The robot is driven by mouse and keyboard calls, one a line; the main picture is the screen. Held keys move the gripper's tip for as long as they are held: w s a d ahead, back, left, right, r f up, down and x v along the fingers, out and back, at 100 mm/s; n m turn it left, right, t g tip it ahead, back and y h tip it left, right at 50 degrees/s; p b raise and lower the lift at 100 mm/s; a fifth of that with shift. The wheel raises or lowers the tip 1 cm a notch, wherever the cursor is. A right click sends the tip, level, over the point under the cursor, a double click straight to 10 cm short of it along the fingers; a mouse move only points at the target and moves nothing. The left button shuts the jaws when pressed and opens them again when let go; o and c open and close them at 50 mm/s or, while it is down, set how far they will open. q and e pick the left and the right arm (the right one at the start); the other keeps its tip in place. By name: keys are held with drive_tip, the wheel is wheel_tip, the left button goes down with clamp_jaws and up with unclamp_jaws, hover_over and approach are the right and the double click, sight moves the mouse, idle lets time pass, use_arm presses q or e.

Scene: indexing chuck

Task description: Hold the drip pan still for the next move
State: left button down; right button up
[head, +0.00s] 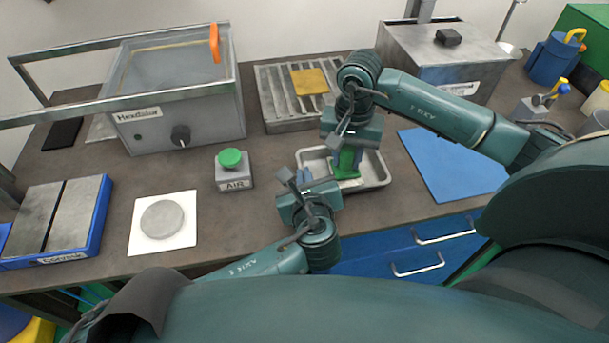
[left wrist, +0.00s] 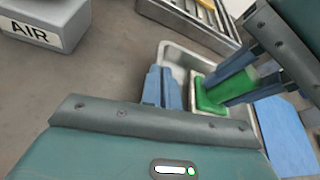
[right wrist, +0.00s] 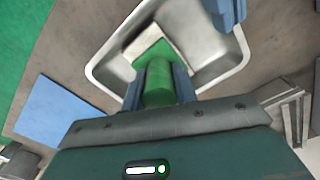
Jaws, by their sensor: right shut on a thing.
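The drip pan (head: 379,177) is a shallow metal tray with rounded corners, on the bench in front of me. My left gripper (head: 305,178) is at the pan's left rim. In the left wrist view its fingers (left wrist: 161,84) are close together beside the pan wall (left wrist: 170,52); whether the rim is between them is unclear. My right gripper (head: 346,163) points down into the pan, shut on a green piece (head: 347,183) with a round stem and flat square foot. In the right wrist view the fingers clasp the green stem (right wrist: 159,82).
A green-topped AIR button box (head: 233,170) stands left of the pan. A slatted metal tray (head: 285,92) with a yellow piece lies behind, and a blue mat (head: 452,165) to the right. A white pad (head: 184,205) with a grey disc lies further left.

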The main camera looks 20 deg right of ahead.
idle(0.3)
drive_tip(key=shift+w+a+f, duration=0.1)
drive_tip(key=shift+w+a, duration=0.1)
drive_tip(key=shift+a, duration=0.8)
drive_tip(key=shift+s+d, duration=0.25)
drive_tip(key=shift+d, duration=0.75)
drive_tip(key=shift+w+a, duration=0.1)
drive_tip(key=shift+a, duration=0.05)
drive_tip(key=shift+w+a+f, duration=0.15)
drive_tip(key=shift+a, duration=0.7)
